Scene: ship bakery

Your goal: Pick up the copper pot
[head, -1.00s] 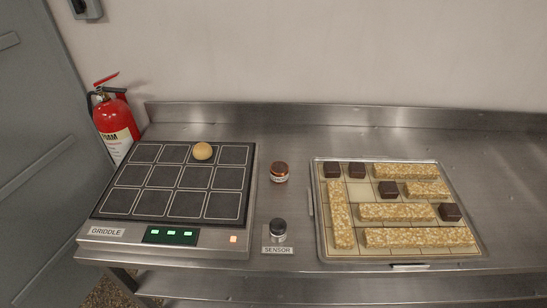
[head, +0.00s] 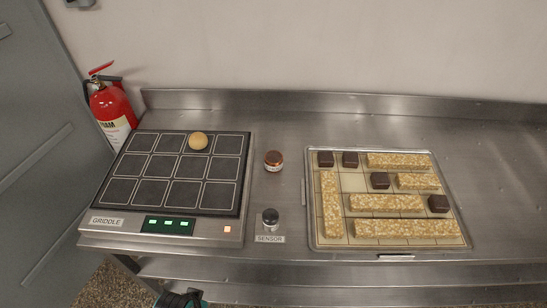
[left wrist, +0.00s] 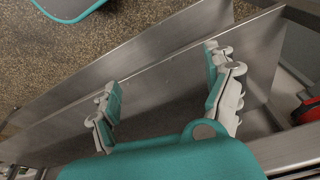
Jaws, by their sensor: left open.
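A small copper pot (head: 273,161), a copper-brown jar with a pale band, stands upright on the steel counter between the griddle and the tray. Nothing touches it. My left gripper (head: 182,300) just shows at the bottom edge of the head view, below and left of the pot, in front of the counter. In the left wrist view my left gripper (left wrist: 165,88) is open and empty, its two teal fingers apart near steel shelf edges. The pot does not show in that view. My right gripper is in neither view.
The griddle (head: 103,222) stands left of the pot, with a round bun (head: 198,141) on it. A dark-topped sensor (head: 270,219) stands in front of the pot. A tray (head: 310,200) of oat bars and dark cubes lies right. A fire extinguisher (head: 112,108) stands at far left.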

